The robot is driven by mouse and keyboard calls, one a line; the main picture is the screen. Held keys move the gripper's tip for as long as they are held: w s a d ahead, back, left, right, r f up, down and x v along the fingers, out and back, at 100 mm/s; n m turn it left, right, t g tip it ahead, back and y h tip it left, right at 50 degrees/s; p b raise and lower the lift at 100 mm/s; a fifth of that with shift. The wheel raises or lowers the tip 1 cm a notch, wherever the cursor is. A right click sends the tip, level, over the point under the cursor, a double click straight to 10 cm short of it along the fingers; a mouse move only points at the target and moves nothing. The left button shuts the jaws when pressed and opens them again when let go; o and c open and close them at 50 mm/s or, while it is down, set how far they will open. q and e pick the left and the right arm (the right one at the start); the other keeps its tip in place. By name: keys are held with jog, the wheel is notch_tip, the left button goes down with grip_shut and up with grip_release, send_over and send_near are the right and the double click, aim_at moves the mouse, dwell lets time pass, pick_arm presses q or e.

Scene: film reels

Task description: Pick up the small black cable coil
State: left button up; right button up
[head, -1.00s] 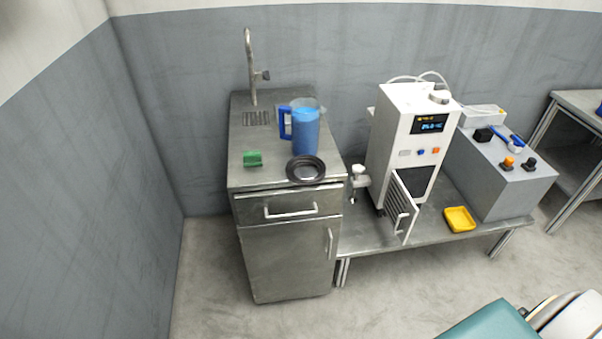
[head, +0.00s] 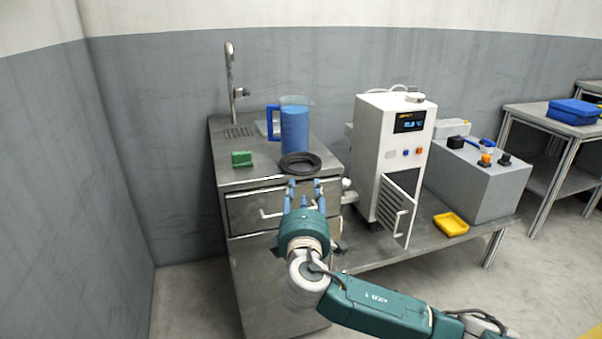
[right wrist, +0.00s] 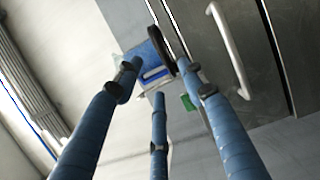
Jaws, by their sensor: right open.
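The small black cable coil (head: 300,171) lies flat near the front edge of the steel cabinet top (head: 255,178), in front of the blue jug. My right gripper (head: 303,187) is open and empty, with its blue fingers just in front of the cabinet's front edge, pointing toward the coil. In the right wrist view the coil (right wrist: 165,52) shows nearly edge-on beyond the spread fingers (right wrist: 155,76), apart from them as far as I can see. My left gripper is out of view.
The blue jug (head: 294,132) stands close behind the coil. A green block (head: 242,159) lies to its left. A drawer handle (head: 268,214) sticks out below the top. A white machine (head: 392,140) with an open door and a yellow tray (head: 451,225) are to the right.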

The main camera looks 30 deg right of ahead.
aim_at(303, 173)
jog(key=x, duration=0.4)
jog(key=shift+f, duration=0.1)
jog(key=shift+b+x, duration=0.6)
jog(key=shift+x, duration=2.1)
jog(key=shift+a, duration=0.1)
jog(key=shift+c, duration=0.5)
jog(key=c, duration=0.8)
jog(key=shift+r, duration=0.25)
grip_shut()
jog(key=shift+r, duration=0.1)
